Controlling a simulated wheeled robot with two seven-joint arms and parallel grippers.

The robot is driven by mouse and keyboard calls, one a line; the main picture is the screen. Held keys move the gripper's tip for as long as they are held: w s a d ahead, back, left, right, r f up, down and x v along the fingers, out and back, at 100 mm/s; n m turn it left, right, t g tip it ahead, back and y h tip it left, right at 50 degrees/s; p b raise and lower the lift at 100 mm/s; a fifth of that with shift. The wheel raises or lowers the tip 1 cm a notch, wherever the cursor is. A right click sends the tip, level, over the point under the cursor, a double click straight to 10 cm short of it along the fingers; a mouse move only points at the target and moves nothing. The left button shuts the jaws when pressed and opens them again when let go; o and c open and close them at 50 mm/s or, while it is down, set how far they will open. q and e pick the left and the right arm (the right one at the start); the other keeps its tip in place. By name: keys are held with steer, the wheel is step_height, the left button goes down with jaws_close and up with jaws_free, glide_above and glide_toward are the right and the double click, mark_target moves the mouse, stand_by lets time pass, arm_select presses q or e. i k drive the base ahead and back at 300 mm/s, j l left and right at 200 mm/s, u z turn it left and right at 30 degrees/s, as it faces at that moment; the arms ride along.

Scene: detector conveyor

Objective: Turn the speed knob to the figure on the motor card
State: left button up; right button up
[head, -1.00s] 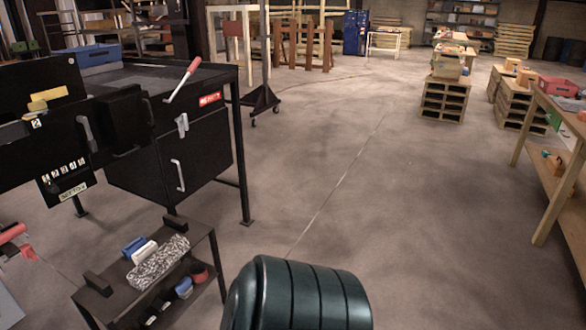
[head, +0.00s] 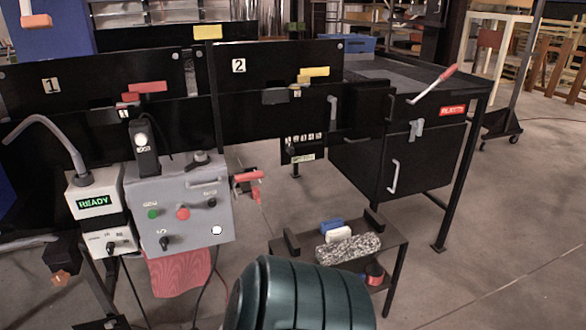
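A small black panel (head: 304,149) hangs under the conveyor's black side, below the plate marked 2. It carries a row of small white figure tiles (head: 304,137). The speed knob seems to sit just under the figures, but it is too small and dark to read its setting. A pale label (head: 303,158), which may be the motor card, is at the panel's lower edge; its writing is too small to read. Neither of my grippers is in view.
A red-handled thing (head: 248,178) projects near the box. A low dark cart (head: 395,233) holds a speckled block (head: 348,249).

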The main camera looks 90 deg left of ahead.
mark_target(110, 247)
steer(key=u, duration=4)
